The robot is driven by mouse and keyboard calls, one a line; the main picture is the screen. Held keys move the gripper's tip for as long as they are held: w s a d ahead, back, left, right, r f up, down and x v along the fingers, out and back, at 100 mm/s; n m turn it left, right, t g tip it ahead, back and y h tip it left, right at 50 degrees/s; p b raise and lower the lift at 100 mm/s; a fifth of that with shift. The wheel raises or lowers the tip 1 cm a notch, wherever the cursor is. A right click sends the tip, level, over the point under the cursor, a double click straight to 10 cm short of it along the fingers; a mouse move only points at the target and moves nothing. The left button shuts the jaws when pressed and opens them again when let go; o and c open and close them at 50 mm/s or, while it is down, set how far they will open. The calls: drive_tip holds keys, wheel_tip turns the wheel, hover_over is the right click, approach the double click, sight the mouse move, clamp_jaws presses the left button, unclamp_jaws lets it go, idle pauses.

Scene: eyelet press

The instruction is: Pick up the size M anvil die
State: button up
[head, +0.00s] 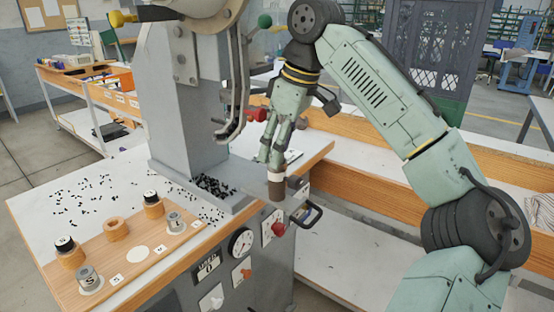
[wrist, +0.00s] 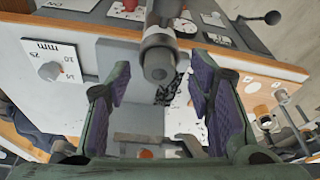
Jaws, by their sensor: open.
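The wooden die board (head: 100,262) has places for S, M and L. The pale round spot (head: 138,253) by the middle label is empty. No die marked M is readable. My gripper (head: 272,155) is open at the press's front edge, just above a brown post with a pale top (head: 277,187). In the wrist view, a grey cylinder (wrist: 158,65) shows between the open fingers (wrist: 160,95); I cannot tell whether it is the M anvil die.
Behind the front dies stand black-topped pieces (head: 69,251) and an empty wooden ring (head: 116,229). The grey press column (head: 185,100) stands left of my gripper. Black eyelets (head: 213,186) lie scattered on the top. The front panel has a dial (head: 242,242) and knobs.

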drive_tip(key=shift+f, duration=0.1)
drive_tip(key=shift+c, duration=0.3)
clamp_jaws()
idle(0.4)
